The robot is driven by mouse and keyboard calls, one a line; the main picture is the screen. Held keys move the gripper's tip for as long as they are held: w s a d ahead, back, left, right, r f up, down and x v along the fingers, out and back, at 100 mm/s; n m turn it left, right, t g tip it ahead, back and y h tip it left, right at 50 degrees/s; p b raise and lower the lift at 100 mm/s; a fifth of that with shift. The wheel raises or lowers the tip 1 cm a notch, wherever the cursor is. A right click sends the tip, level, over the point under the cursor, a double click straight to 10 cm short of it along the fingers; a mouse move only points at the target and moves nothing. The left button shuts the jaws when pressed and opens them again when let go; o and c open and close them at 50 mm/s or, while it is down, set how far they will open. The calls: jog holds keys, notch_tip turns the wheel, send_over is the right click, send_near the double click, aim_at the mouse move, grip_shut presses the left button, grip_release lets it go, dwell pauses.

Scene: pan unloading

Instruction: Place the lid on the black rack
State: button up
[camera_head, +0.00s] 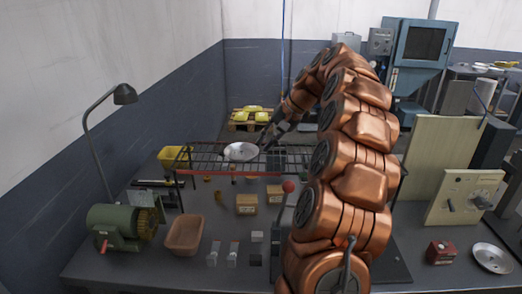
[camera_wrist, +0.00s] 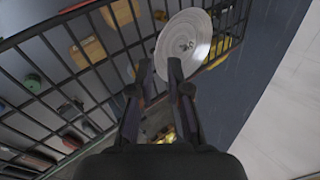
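The lid (camera_head: 240,151) is a round, silvery disc on top of the black rack (camera_head: 205,158), towards its left part. In the wrist view the lid (camera_wrist: 201,33) shows at the top, over the bars of the rack (camera_wrist: 73,75) and its edge rail. My gripper (camera_head: 266,146) is just right of the lid in the head view. In the wrist view my gripper (camera_wrist: 160,66) has its two fingers apart with nothing visible clamped between them. The fingertips overlap the lid's near edge in the picture; I cannot tell whether they touch it.
A desk lamp (camera_head: 124,95) stands at the left. Another silvery disc (camera_head: 493,258) and a red box (camera_head: 440,252) are at the right.

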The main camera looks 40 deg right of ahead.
jog(key=v, duration=0.8)
dwell(0.4)
jog(key=s+a+f+n+g, duration=0.2)
jog(key=a, duration=0.7)
jog(key=s+a+f+n+g, duration=0.1)
jog(key=s+a+f+n, duration=0.15)
jog(key=a, duration=0.75)
jog(key=s+a+f+n+g, duration=0.1)
jog(key=s+a+n+g, duration=0.15)
jog(key=a, duration=0.65)
jog(key=s+a+f+n+h, duration=0.1)
jog(key=s+f, duration=0.4)
jog(key=s, duration=0.3)
jog(key=s+a+f+n+g+h, duration=0.1)
jog(key=s+a+f+h, duration=0.1)
jog(key=s+f, duration=0.3)
jog(key=s+a+f+n+h, duration=0.1)
jog(key=s+f, duration=0.4)
jog(key=s, duration=0.5)
jog(key=shift+s+a+g, duration=0.35)
jog(key=shift+a, duration=0.4)
